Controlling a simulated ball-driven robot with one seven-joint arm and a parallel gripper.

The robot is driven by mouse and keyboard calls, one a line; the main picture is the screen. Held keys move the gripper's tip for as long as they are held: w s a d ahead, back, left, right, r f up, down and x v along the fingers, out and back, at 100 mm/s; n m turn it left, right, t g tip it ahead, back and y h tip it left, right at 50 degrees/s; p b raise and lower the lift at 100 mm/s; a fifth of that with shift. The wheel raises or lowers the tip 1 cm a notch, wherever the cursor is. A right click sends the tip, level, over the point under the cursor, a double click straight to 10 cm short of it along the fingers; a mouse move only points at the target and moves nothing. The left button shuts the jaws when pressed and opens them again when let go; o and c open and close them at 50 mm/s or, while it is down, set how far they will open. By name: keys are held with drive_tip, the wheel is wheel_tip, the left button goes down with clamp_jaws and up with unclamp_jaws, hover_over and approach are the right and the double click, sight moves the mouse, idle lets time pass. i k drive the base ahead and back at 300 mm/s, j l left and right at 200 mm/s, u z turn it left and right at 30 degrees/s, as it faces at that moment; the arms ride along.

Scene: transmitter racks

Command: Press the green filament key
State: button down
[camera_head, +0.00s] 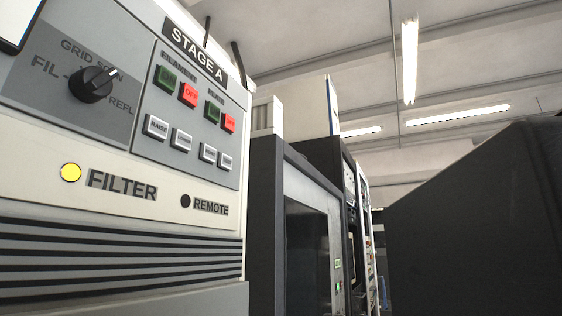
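The green filament key (167,78) is on the STAGE A panel at the upper left, under the label FILAMENT. A red OFF key (190,94) sits just right of and below it. A second green key (212,110) and a second red key (229,123) are further right, under another label. The lettering on the green keys is too small to read surely. My gripper is not in view.
A black rotary knob (93,84) is left of the keys, with pale keys (181,139) below them. A lit yellow FILTER lamp (71,172) is lower left. Dark cabinets (266,225) stand to the right. A large dark shape (470,225) fills the right side.

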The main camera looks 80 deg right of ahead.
sight(166, 78)
drive_tip(key=k+j+z, duration=0.1)
drive_tip(key=j+z, duration=0.25)
drive_tip(key=k+j+z, duration=0.1)
drive_tip(key=j+z, duration=0.25)
drive_tip(key=k+j+z, duration=0.15)
drive_tip(key=z, duration=0.2)
drive_tip(key=j, duration=0.25)
drive_tip(key=k+j, duration=0.15)
